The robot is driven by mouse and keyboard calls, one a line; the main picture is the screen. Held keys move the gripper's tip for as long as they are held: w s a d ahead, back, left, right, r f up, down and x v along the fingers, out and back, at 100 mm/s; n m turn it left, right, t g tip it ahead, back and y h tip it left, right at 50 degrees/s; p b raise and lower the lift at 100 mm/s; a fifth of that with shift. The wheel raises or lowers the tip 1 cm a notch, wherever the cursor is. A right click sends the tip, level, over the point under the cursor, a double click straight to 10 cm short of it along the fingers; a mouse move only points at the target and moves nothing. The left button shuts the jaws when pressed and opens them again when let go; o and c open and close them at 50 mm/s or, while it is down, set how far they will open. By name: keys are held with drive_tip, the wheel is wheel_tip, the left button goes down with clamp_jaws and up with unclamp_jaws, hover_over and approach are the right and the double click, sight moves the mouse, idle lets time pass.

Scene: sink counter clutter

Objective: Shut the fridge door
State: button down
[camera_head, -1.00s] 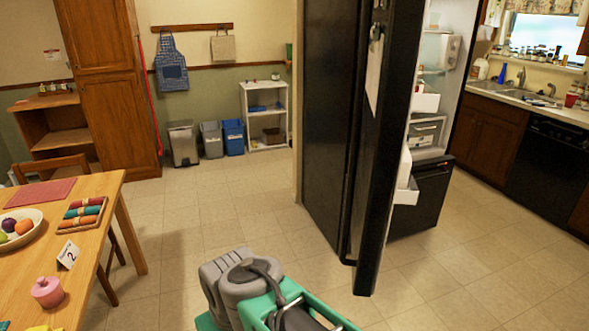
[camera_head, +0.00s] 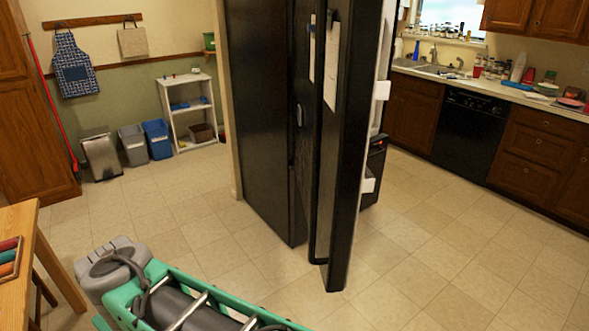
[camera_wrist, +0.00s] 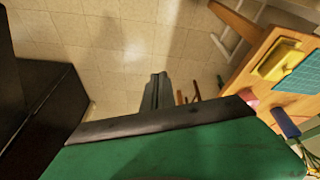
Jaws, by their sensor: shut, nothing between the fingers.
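The black fridge door (camera_head: 345,150) stands open in the head view, seen nearly edge-on, with papers on its outer face. White door shelves show along its right side. The black fridge side (camera_head: 262,110) is to its left; the door hides most of the fridge's inside. In the wrist view my gripper (camera_wrist: 155,90) is shut and empty over the tiled floor. A black surface, apparently the fridge (camera_wrist: 35,100), is at the left of that view, apart from the fingers. In the head view my green arm crosses the bottom; I cannot make out the fingers there.
A wooden table (camera_head: 15,255) is at the left; it also shows at the right of the wrist view with a yellow tray (camera_wrist: 278,60). Bins (camera_head: 133,145) and a white shelf (camera_head: 190,110) stand at the back. The counter (camera_head: 510,95) is at right. Floor right of the door is clear.

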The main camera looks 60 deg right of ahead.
drive_tip(key=w+d+r+m+h+p, duration=0.2)
drive_tip(key=d+r, duration=0.5)
drive_tip(key=d, duration=0.3)
drive_tip(key=s+d+r+m+g+h+p, duration=0.1)
drive_tip(key=s+d+r+m+p, duration=0.1)
drive_tip(key=s+d+r, duration=0.45)
drive_tip(key=s+d+r+m+g+h+p, duration=0.1)
drive_tip(key=d+r+m+g+h, duration=0.15)
drive_tip(key=d, duration=0.65)
drive_tip(key=s+d+r+m+g+h+p, duration=0.1)
drive_tip(key=s+d+r+m+p, duration=0.1)
drive_tip(key=s+d+r, duration=0.35)
drive_tip(key=s+d+f+p, duration=0.1)
drive_tip(key=s+d+f, duration=0.1)
drive_tip(key=d+f, duration=0.5)
drive_tip(key=d, duration=0.4)
drive_tip(key=shift+s+f, duration=0.15)
drive_tip(key=shift+s+d, duration=0.1)
drive_tip(key=shift+d, duration=0.1)
